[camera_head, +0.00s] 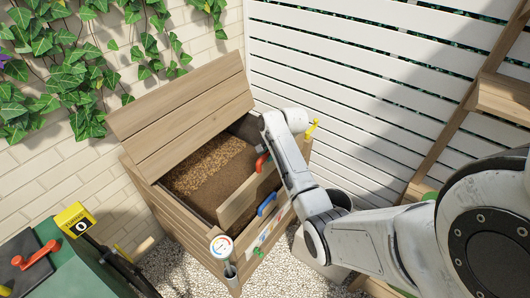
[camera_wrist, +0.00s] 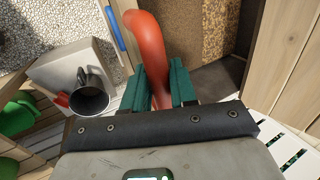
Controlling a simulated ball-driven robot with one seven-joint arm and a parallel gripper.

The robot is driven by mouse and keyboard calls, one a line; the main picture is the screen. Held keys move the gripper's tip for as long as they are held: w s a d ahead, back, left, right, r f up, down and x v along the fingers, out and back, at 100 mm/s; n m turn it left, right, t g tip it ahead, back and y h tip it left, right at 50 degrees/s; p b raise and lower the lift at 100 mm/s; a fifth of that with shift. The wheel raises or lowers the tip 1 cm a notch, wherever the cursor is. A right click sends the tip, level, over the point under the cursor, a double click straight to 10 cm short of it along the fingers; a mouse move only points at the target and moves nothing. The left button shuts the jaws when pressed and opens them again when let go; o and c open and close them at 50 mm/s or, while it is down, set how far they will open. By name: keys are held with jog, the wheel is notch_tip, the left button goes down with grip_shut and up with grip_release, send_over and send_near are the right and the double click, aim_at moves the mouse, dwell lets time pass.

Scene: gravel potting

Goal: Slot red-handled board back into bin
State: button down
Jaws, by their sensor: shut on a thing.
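The wooden bin (camera_head: 183,228) stands in the middle of the head view, lid propped open, with brown compost and lighter grit inside. A wooden board (camera_head: 246,197) stands at its front side, its top edge above the blue handle (camera_head: 267,204). The red handle (camera_head: 262,162) shows just above this board, beside my arm. In the wrist view my gripper (camera_wrist: 160,88) is shut on the curved red handle (camera_wrist: 148,38), between its green fingers. The blue handle also shows there (camera_wrist: 114,30). How the board's lower edge sits in the bin is hidden.
The open lid (camera_head: 185,112) leans over the bin's back. A yellow handle (camera_head: 312,128) stands at the far right corner. A dark cup (camera_wrist: 90,97) sits on a grey block (camera_wrist: 58,73) left of my gripper. A white slatted fence (camera_head: 370,75) closes off the back.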

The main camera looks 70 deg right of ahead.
aim_at(270, 169)
jog(key=shift+f+b, duration=1.7)
jog(key=shift+b, duration=0.25)
jog(key=shift+r, duration=0.2)
jog(key=shift+f+p, duration=0.4)
jog(key=shift+p, duration=0.1)
jog(key=shift+f, duration=0.15)
jog(key=shift+f+b, duration=1.9)
jog(key=shift+f, duration=1.1)
jog(key=shift+f+b, duration=1.35)
jog(key=shift+f, duration=0.8)
